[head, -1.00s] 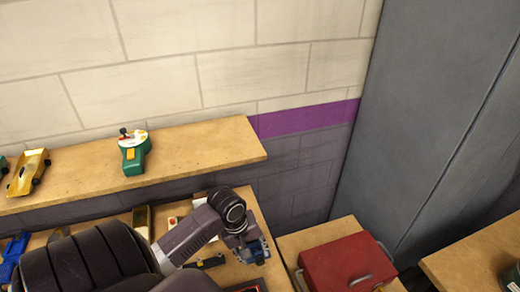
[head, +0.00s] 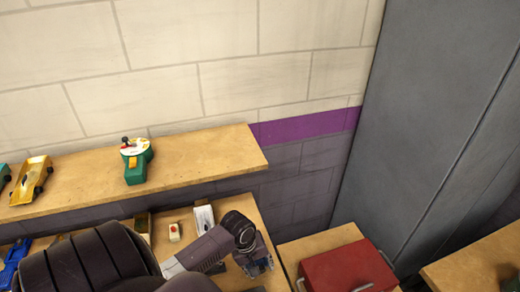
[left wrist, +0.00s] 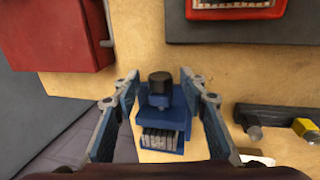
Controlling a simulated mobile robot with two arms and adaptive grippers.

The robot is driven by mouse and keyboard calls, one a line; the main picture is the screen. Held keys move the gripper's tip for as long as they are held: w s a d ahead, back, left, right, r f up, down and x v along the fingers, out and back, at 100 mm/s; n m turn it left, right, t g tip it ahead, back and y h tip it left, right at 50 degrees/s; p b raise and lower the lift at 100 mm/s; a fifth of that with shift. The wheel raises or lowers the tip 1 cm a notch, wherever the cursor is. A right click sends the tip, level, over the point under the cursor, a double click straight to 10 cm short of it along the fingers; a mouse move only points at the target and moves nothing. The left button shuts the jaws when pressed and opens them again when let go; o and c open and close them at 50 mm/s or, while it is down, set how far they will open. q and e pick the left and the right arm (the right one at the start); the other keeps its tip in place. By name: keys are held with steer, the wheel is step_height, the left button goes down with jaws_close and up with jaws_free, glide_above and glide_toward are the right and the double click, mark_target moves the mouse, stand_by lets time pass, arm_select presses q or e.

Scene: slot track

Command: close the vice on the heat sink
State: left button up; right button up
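The blue vice (left wrist: 175,116) with a dark round knob (left wrist: 160,86) on top stands on the wooden bench in the left wrist view. The grey finned heat sink (left wrist: 158,139) sits in its near end, under the blue upper part. I cannot tell whether the vice touches it. My left gripper (left wrist: 160,78) is open, with one blue-grey finger on each side of the vice and knob, apart from both. In the head view my left gripper (head: 258,262) is low at the bench's right end, and the vice is not clearly seen there. My right gripper is not in view.
A red toolbox (head: 345,268) stands on a lower surface to the right. A shelf (head: 210,155) behind holds a green-and-white controller (head: 136,162) and a yellow car (head: 31,180). A black hammer-like tool (left wrist: 272,116) lies to the right of the vice in the wrist view.

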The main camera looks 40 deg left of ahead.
arm_select(q)
jaws_close()
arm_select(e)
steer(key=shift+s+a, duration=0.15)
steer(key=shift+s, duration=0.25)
arm_select(q)
steer(key=shift+w+d+g, duration=0.1)
steer(key=shift+g, duration=0.2)
